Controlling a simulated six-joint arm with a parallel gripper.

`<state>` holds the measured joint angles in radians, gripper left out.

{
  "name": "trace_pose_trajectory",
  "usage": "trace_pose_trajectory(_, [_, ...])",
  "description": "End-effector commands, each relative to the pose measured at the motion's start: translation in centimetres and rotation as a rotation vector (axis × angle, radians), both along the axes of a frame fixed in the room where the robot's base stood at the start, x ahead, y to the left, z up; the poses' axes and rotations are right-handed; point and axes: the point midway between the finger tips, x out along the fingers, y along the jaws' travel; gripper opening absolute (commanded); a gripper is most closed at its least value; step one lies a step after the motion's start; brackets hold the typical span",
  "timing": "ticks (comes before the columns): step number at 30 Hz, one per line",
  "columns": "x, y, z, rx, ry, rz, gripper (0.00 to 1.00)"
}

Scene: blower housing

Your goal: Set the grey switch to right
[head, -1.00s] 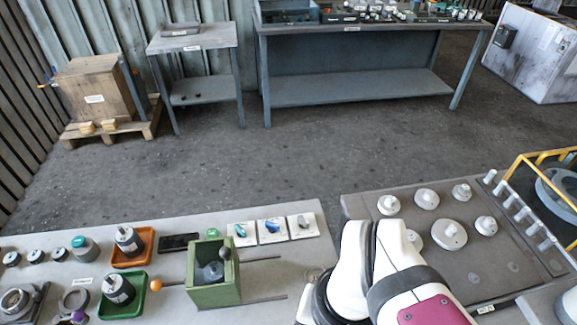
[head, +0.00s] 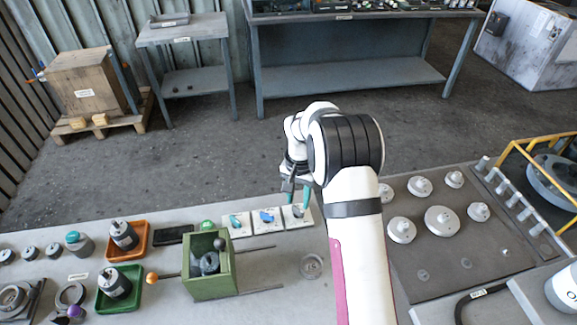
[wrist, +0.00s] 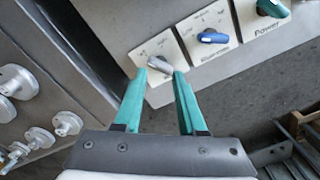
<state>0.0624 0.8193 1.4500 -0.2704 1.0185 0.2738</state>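The grey switch (head: 298,211) sits on the rightmost of three white plates near the back edge of the bench. In the wrist view the grey switch (wrist: 160,65) shows between and just beyond my fingertips. Its pointing direction is hard to tell. My gripper (head: 297,193) is above this plate, its fingers aimed down at the switch. In the wrist view my gripper (wrist: 161,75) has its two teal fingers apart, one on each side of the switch, with nothing held. Whether the fingers touch the switch cannot be told.
A blue switch (head: 267,217) and a teal switch (head: 236,221) are on the neighbouring plates. A green box (head: 208,282) with rods stands nearby, left of my arm. A dark plate with grey knobs (head: 443,220) is to the right. Open floor lies behind the bench.

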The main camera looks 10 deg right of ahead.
Motion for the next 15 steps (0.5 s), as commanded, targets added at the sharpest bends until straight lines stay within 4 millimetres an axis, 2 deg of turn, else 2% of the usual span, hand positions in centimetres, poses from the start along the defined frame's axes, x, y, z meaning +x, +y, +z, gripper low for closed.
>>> trace_pose_trajectory(7, [0.2,-0.1,-3.5,-0.003,0.003,0.0,0.4])
trace_pose_trajectory(15, [0.0,-0.1,-3.5,0.0,0.007,0.831,0.4])
